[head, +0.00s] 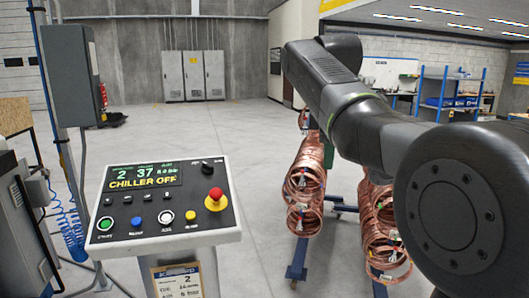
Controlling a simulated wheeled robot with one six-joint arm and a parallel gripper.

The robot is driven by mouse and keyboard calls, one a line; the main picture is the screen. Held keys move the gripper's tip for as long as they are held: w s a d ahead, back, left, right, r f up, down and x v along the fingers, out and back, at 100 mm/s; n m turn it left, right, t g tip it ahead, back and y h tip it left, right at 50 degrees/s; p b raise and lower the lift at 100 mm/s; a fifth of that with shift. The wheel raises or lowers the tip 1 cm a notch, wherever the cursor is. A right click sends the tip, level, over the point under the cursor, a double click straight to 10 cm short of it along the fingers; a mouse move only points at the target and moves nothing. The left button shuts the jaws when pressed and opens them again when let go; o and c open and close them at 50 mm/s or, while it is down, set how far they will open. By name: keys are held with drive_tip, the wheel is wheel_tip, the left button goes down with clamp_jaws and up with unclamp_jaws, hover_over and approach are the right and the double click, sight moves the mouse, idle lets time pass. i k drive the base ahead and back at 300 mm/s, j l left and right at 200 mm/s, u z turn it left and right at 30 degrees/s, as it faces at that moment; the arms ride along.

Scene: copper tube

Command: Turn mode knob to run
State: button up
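A grey control panel (165,230) on a pedestal stands at the lower left in the head view. A small black knob (207,166) sits at the top right of its face; it is probably the mode knob. Its labels and exact pointer direction are too small to read. My arm reaches in from the right and bends at the upper middle, to the right of the panel. My gripper is not visible in this view, and nothing of mine touches the panel.
A red mushroom button (215,194) on a yellow base sits just below the knob. Green, blue, white and yellow buttons line the panel's front. Copper coils (304,185) hang on a blue stand to the right. A grey box (72,75) stands at left. Floor behind is clear.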

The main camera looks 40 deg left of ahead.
sight(207, 169)
drive_tip(key=i+u, duration=0.3)
drive_tip(key=i, duration=0.2)
drive_tip(key=i+l+u, duration=0.2)
drive_tip(key=i+u, duration=0.15)
drive_tip(key=i, duration=0.15)
drive_tip(key=i+j+u, duration=0.15)
drive_tip(key=i+u, duration=0.15)
drive_tip(key=u, duration=0.15)
drive_tip(key=i+u, duration=0.3)
drive_tip(key=u, duration=0.15)
drive_tip(key=i+l+u, duration=0.1)
drive_tip(key=i+u, duration=0.35)
drive_tip(key=i+l+u, duration=0.15)
drive_tip(key=u, duration=0.3)
